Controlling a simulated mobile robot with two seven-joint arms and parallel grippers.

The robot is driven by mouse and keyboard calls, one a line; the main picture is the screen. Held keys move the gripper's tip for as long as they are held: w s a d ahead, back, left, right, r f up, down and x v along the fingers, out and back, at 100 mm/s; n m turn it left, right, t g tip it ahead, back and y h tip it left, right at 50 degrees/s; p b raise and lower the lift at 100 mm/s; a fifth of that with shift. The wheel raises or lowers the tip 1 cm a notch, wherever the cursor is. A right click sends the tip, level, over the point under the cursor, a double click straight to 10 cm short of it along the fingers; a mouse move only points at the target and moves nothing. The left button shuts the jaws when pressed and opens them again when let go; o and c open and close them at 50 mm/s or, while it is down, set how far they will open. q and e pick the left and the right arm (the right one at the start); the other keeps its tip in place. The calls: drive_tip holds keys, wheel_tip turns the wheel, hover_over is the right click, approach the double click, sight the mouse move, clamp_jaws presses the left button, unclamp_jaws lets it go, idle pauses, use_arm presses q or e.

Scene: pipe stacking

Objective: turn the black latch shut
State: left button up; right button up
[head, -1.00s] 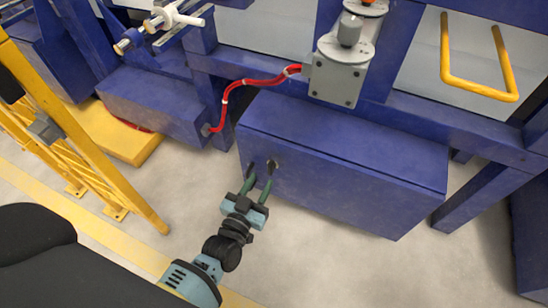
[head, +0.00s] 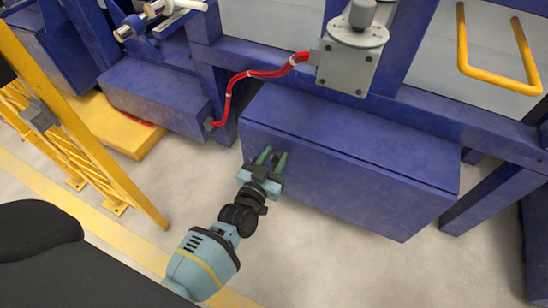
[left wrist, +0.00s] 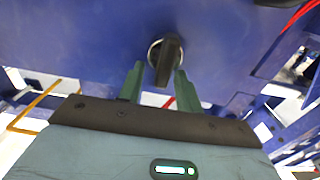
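The black latch (left wrist: 166,62) shows in the left wrist view as a dark knob in a pale ring on the blue box face. Its handle points roughly up and down in that picture. My left gripper (head: 272,157) is at the left part of the blue box (head: 345,170) in the head view, where it hides the latch. In the left wrist view the two green fingers (left wrist: 160,84) are apart, one on each side of the latch's lower end. I cannot tell whether they touch it. My right gripper is not in view.
A grey box (head: 346,68) with a red cable (head: 232,95) stands above the blue box. A yellow handle (head: 500,72) is at the upper right. A yellow railing (head: 90,130) stands at the left. The floor in front is clear.

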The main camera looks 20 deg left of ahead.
use_arm(q)
drive_tip(key=c, duration=0.7)
drive_tip(key=shift+f, duration=0.1)
clamp_jaws()
drive_tip(key=shift+s, duration=0.1)
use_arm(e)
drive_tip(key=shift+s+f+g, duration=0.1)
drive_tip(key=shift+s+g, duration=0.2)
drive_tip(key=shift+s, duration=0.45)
